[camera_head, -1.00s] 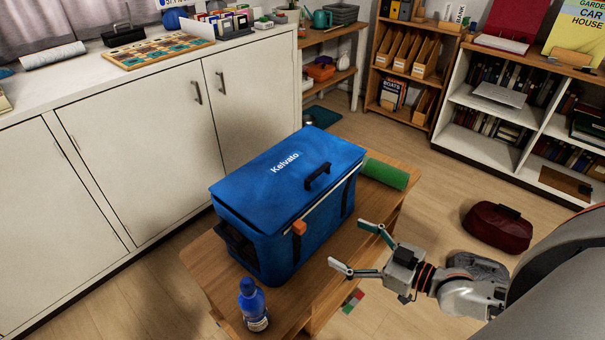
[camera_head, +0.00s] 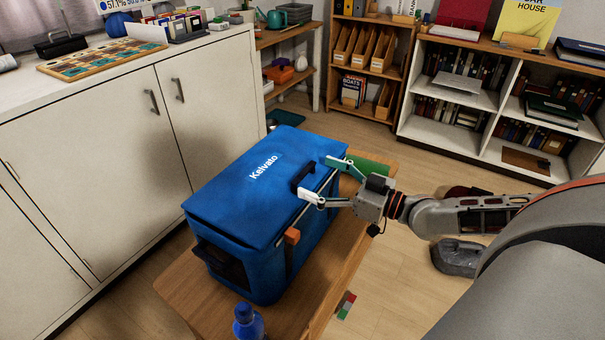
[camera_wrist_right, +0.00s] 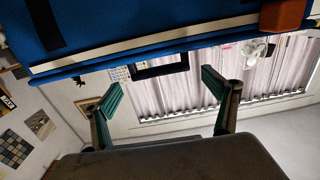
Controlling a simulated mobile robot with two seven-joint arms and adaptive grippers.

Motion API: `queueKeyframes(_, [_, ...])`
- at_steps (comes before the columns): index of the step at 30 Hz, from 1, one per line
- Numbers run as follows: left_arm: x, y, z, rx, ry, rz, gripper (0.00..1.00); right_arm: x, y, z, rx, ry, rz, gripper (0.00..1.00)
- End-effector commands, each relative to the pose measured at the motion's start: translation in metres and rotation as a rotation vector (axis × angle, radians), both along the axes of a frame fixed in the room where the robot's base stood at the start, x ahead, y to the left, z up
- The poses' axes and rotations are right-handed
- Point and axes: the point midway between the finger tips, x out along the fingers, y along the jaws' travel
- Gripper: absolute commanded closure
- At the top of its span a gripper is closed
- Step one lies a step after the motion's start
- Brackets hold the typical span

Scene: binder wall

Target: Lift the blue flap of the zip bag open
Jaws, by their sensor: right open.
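The blue zip bag (camera_head: 255,225) stands upright on a wooden table, its blue flap (camera_head: 250,180) lying closed on top. A black handle (camera_head: 302,176) sits near the flap's right edge. An orange tab (camera_head: 291,237) hangs on the side facing my right arm. My right gripper (camera_head: 324,180) is open and empty at that edge, close to the handle. In the right wrist view the black handle (camera_wrist_right: 160,67) shows beyond the flap edge, between the open fingers (camera_wrist_right: 162,92). I cannot tell whether the fingers touch the flap. My left gripper is out of view.
A blue bottle (camera_head: 247,323) stands near the front of the wooden table (camera_head: 190,300). White cabinets (camera_head: 90,170) stand on the left. Shelves (camera_head: 485,100) line the back, with open floor before them.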

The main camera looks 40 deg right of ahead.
Motion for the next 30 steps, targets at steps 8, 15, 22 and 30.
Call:
queueKeyframes(8, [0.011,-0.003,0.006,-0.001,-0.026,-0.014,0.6,0.025,0.01,0.0,0.002,-0.001,-0.001,0.14])
queueKeyframes(15, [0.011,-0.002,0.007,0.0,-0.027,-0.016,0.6,0.034,0.016,0.0,0.0,0.0,0.002,0.14])
queueKeyframes(22, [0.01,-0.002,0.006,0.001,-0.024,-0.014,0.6,0.035,0.016,0.001,0.0,0.0,0.003,0.14])
queueKeyframes(30, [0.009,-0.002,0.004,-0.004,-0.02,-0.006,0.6,0.035,0.016,0.001,0.0,0.0,0.003,0.66])
